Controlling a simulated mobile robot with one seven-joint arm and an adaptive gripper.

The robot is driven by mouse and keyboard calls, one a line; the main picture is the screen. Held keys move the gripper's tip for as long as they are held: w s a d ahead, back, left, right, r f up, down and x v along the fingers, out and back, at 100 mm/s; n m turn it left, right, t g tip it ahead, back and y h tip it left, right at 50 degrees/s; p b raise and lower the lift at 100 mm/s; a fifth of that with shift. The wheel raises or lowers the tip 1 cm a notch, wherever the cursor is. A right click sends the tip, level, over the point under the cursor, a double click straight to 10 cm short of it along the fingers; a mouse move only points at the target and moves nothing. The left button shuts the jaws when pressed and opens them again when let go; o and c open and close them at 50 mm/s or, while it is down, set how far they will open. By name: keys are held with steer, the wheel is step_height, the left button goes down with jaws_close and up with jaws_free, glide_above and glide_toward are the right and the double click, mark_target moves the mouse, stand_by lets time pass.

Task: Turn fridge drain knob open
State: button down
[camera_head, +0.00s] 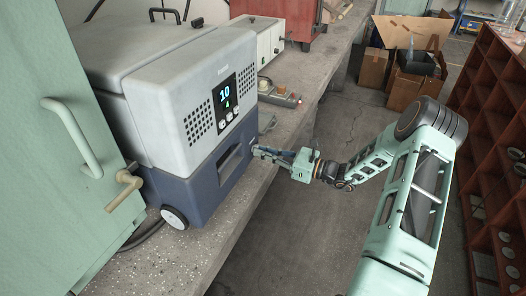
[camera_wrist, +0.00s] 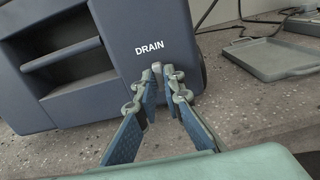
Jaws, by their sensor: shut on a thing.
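The portable fridge (camera_head: 170,88) stands on the bench, with a pale grey top and a dark blue lower part. In the wrist view its blue side (camera_wrist: 115,25) carries a white DRAIN label. The small drain knob is just below the label, mostly hidden between my fingertips. My gripper (camera_head: 257,152) reaches in from the right to the low front corner of the fridge. In the wrist view my gripper (camera_wrist: 160,80) has its fingers converged on the knob, directly under the label. How far the knob is turned cannot be made out.
A green cabinet door (camera_head: 65,150) stands left of the fridge. A grey tray (camera_wrist: 265,58) lies on the concrete bench (camera_head: 190,258) beside the fridge. A white box (camera_head: 260,38) stands behind. Cardboard boxes (camera_head: 405,95) and a red shelf (camera_head: 490,130) stand across the open floor.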

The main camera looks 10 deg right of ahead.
steer(key=c, duration=2)
jaws_free()
steer(key=shift+c, duration=0.2)
steer(key=v, duration=1.2)
